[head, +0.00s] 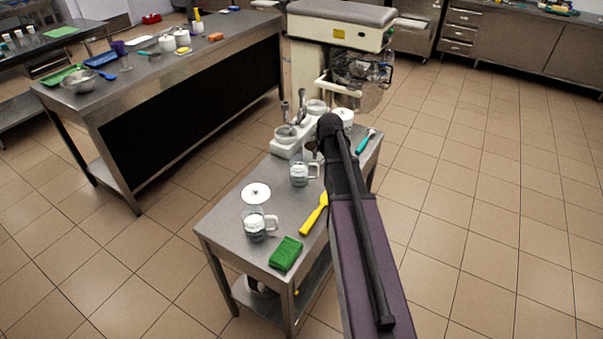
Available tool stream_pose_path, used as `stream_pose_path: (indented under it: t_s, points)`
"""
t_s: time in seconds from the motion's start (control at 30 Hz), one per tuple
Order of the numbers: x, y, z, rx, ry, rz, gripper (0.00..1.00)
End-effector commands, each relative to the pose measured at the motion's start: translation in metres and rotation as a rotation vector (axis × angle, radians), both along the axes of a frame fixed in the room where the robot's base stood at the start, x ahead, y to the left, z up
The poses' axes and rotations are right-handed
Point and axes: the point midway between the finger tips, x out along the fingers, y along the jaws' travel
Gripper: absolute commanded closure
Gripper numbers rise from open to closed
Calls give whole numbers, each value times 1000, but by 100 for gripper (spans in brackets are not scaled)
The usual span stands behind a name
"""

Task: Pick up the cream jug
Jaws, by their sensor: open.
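Two clear jugs with white handles stand upright on the small steel table (222,232). The nearer jug (254,228) is near the table's front left, with its handle to the right. The farther jug (299,173) is close to the left of my arm. I cannot tell which one is the cream jug. My dark arm reaches in from the bottom right over the table's right side, and its black end is beyond the farther jug. My gripper's fingers do not show. A metal container is partly hidden behind the arm.
A white round lid (256,193), a yellow-handled tool (314,214) and a green cloth (285,254) lie around the nearer jug. A white machine (340,30) stands behind the table. A long counter (150,95) with bowls and trays is at left.

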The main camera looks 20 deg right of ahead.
Motion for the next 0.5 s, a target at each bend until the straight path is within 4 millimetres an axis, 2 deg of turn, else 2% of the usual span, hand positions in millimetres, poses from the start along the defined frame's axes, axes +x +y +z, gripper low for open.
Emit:
stream_pose_path:
  t_s: [0.27,0.5]
  points:
    - [0,1,-2,0,1,1,45]
    - [6,0,-16,0,2,2,45]
